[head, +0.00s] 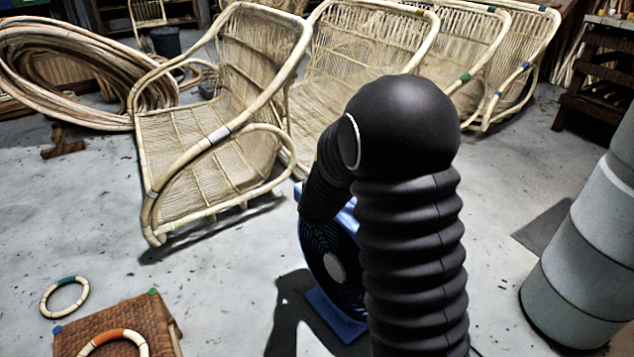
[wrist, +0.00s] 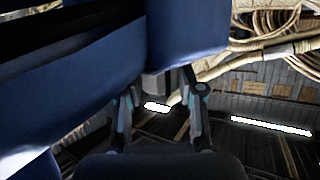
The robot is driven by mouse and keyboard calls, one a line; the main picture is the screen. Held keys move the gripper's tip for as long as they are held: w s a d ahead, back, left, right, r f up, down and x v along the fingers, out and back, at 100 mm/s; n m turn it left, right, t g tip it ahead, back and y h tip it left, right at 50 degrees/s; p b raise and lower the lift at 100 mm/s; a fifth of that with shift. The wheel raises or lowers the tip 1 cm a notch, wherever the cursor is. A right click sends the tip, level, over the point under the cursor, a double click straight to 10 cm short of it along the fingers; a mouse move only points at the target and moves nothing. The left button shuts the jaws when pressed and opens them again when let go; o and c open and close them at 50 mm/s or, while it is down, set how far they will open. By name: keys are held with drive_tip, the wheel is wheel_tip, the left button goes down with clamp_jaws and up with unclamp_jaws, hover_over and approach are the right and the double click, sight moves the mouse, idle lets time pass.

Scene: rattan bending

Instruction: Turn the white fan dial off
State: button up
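The blue fan (head: 337,316) stands on the floor at the middle of the head view, with a dark round grille and a blue base. My black arm covers its right side. My gripper is hidden in the head view, and no dial shows there. In the wrist view, blue fan housing (wrist: 188,40) fills the upper part. A small pale grey block below its edge looks like the shaded dial (wrist: 156,84). My gripper (wrist: 163,80) is open, with one finger on each side of this block. I cannot tell whether either finger touches it.
Rattan chair frames (head: 215,140) stand behind and left of the fan. A woven stool (head: 105,328) and a rattan ring (head: 64,297) are at the front left. A grey cylinder (head: 585,265) stands at right. Bare floor lies between fan and stool.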

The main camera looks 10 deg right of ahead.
drive_tip(key=shift+o, duration=1.1)
drive_tip(key=shift+s, duration=0.1)
drive_tip(key=v, duration=1.1)
drive_tip(key=shift+s+a+r, duration=0.2)
drive_tip(key=shift+s, duration=0.15)
